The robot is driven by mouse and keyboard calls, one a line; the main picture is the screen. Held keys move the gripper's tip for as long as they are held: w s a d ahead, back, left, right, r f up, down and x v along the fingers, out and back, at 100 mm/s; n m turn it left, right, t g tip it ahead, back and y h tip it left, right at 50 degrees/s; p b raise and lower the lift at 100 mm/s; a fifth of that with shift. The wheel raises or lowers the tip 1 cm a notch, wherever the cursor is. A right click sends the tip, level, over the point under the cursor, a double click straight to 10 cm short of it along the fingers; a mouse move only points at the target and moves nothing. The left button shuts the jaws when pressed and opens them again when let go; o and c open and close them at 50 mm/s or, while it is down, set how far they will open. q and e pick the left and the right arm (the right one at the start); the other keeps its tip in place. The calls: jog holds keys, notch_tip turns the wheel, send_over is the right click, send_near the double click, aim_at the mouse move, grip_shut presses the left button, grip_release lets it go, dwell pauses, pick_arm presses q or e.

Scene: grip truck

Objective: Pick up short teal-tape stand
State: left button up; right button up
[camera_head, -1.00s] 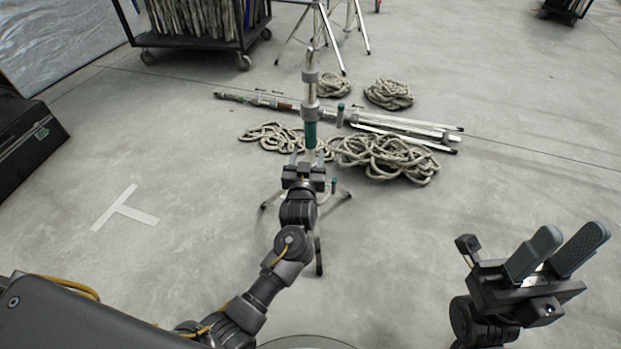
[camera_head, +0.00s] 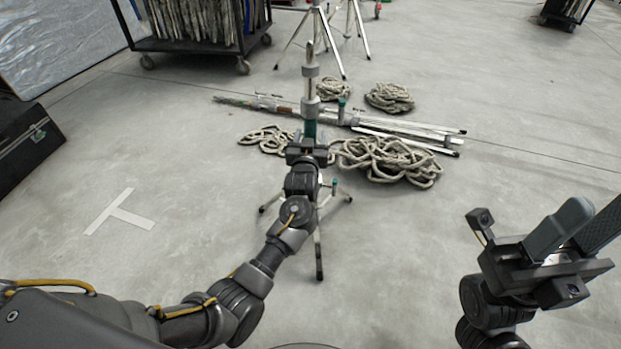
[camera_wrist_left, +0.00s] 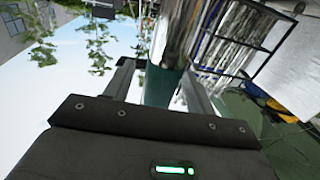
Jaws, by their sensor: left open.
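The short stand (camera_head: 311,92) stands upright on spread legs in the middle of the head view, with teal tape (camera_head: 310,129) around its pole. My left gripper (camera_head: 308,136) is at the pole at the height of the tape, and its hand hides the pole just below. In the left wrist view the open fingers (camera_wrist_left: 160,80) lie on either side of the teal-taped pole (camera_wrist_left: 160,86), with a shiny metal section (camera_wrist_left: 176,30) beyond. I cannot tell whether either finger touches it. My right gripper (camera_head: 590,222) is open and empty at the lower right.
Coiled ropes (camera_head: 388,160) and a folded stand (camera_head: 400,135) lie on the floor behind the short stand. A wheeled cart (camera_head: 195,42) and other stands are farther back. A dark case (camera_head: 28,140) is at left. The floor in front is mostly clear.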

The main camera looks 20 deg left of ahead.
pick_arm(q)
grip_shut()
jog(key=shift+r, duration=0.3)
